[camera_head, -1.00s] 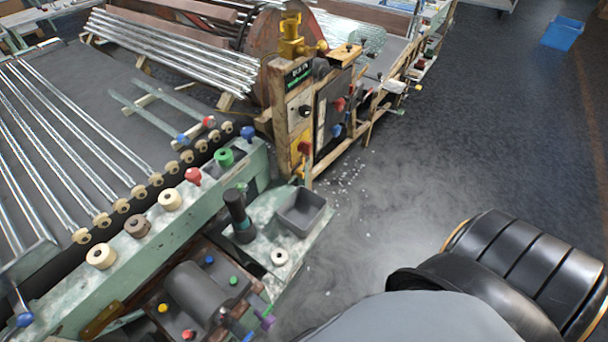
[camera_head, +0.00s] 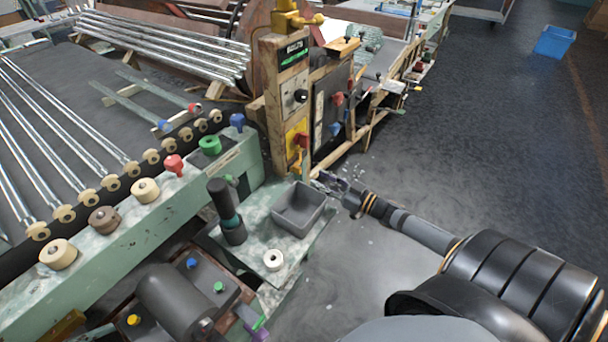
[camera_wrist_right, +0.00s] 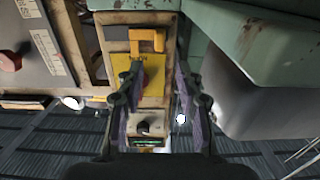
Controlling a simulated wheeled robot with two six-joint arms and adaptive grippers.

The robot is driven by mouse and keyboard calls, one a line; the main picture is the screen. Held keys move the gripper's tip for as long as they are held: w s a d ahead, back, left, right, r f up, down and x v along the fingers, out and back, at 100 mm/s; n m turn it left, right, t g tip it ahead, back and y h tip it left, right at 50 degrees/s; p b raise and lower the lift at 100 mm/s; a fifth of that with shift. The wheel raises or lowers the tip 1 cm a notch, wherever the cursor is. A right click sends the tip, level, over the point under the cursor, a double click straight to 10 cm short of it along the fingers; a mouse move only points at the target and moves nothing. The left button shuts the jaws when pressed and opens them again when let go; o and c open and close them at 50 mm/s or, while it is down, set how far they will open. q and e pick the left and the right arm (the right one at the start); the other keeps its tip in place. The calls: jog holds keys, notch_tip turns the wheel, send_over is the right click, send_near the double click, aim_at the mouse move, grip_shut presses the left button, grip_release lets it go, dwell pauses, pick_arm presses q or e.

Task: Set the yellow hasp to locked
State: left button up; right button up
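The yellow hasp (camera_wrist_right: 148,41) shows in the wrist view as an angled yellow bar at the top of a yellow plate (camera_wrist_right: 126,63). In the head view the yellow plate (camera_head: 291,136) is low on a wooden post, with an orange-red part in front. My right gripper (camera_wrist_right: 163,92) is open and empty, its purple-padded fingers on either side of the plate's lower part. The hasp is beyond the fingertips; I cannot tell whether they touch anything. In the head view my right gripper (camera_head: 330,180) is right of and below the plate. My left gripper is not in view.
A grey bin (camera_head: 298,207) stands on the green bench beside the post. It appears close on the right of the wrist view (camera_wrist_right: 240,105). A black knob panel (camera_head: 294,98) sits above the yellow plate. Open floor (camera_head: 470,150) lies to the right.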

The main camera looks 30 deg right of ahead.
aim_at(301, 170)
jog(key=x, duration=0.2)
jog(key=b+x, duration=0.1)
jog(key=x, duration=0.1)
jog(key=shift+f, duration=0.2)
jog(key=shift+x, duration=1.05)
jog(key=shift+w+a+r, duration=0.1)
jog(key=shift+w+a, duration=0.05)
jog(key=shift+w, duration=0.3)
grip_shut()
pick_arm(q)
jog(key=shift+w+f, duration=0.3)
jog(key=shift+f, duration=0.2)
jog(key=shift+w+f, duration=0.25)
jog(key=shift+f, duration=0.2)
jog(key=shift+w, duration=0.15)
